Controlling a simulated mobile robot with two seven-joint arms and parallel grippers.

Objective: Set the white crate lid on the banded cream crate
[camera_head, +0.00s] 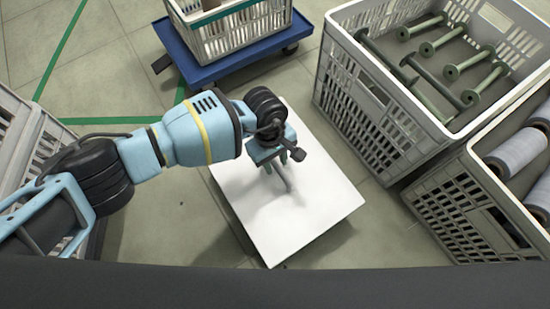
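The white crate lid (315,213) is a flat pale board in the middle of the picture. It looks raised, with a soft shadow on the floor around it. My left gripper (279,165) is over its middle and looks closed on the grip there; the fingertips are partly hidden and small. A cream crate (237,36) with a teal band along its rim stands at the top, cut off by the picture's edge. The lid is apart from it. My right gripper is not in view.
The banded crate stands on a blue wheeled dolly (208,72). A large crate (365,115) with green bobbins is at the right, and another crate (467,205) with wound bobbins is below it. A pale crate (22,145) is at the left edge. Green lines mark the floor.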

